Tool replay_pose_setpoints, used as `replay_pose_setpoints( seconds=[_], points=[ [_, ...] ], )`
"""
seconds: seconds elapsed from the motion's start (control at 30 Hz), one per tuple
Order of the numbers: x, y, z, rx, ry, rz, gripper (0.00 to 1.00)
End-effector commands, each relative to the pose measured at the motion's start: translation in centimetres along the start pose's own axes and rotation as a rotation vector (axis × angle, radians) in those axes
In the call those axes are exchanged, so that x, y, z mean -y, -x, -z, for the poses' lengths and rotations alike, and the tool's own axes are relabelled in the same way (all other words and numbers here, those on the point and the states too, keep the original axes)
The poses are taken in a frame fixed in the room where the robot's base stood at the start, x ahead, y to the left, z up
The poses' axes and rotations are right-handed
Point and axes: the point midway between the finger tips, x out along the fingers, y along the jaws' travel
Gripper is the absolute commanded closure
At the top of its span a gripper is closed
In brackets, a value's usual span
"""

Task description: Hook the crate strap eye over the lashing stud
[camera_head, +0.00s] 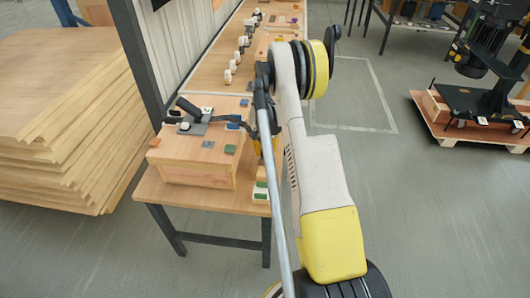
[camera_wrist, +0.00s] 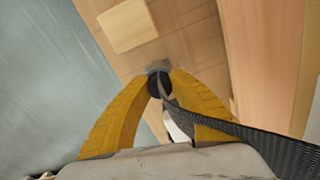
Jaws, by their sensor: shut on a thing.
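The wooden crate (camera_head: 190,174) sits on the near end of the wooden bench. A black-handled buckle on a grey plate (camera_head: 190,127) is on its lid. A dark woven strap (camera_head: 240,122) runs right from the lid to my gripper (camera_head: 258,150), which is mostly hidden behind my arm beside the crate's right side. In the wrist view my yellow fingers (camera_wrist: 158,88) are closed around the dark strap end; the strap (camera_wrist: 250,133) trails off to the right. A small grey metal piece (camera_wrist: 158,66) shows just beyond the fingertips; I cannot tell whether it is the eye or the stud.
Green and white blocks (camera_head: 261,190) lie on the bench right of the crate. Several white parts (camera_head: 233,68) stand farther back along it. Stacked boards (camera_head: 60,130) fill the left. A pallet with a black machine (camera_head: 470,105) stands at right; the floor between is clear.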

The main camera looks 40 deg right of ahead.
Motion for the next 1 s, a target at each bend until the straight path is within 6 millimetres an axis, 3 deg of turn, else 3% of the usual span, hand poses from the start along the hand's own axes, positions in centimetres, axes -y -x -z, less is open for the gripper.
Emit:
replay_pose_setpoints(
  seconds=[0.3, 0.33, 0.4, 0.77, 1.0],
  points=[
    [0.0, -0.4, 0.0, 0.000, 0.000, 0.000, 1.00],
    [0.0, -0.4, 0.0, 0.000, 0.000, 0.000, 0.71],
    [0.0, -0.4, 0.0, 0.000, 0.000, 0.000, 0.54],
    [0.0, 0.1, 0.0, 0.000, 0.000, 0.000, 0.54],
    [0.0, 4.5, 0.0, 0.000, 0.000, 0.000, 0.54]
  ],
)
